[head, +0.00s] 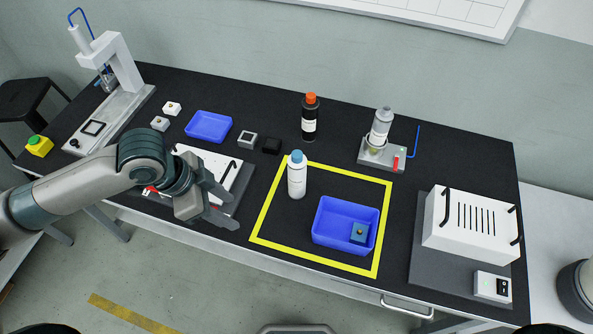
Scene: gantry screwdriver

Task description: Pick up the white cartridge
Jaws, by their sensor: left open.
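Two small white blocks lie on the black table at the back left. The farther white block (172,108) has a small knob on top and is the likely white cartridge. The nearer one (160,123) looks slightly greyer, so I cannot be sure which is meant. My left gripper (228,207) is open and empty. It is above the table's front edge, to the right of and nearer than both blocks, with its fingers pointing right. My right gripper is not in view.
A gantry screwdriver (118,75) stands at the far left. A blue tray (208,127), grey block (247,139) and black block (271,145) lie nearby. A white-bodied bottle (297,178) and blue bin (335,213) with a blue block are right. My arm partly covers a white panel (205,160).

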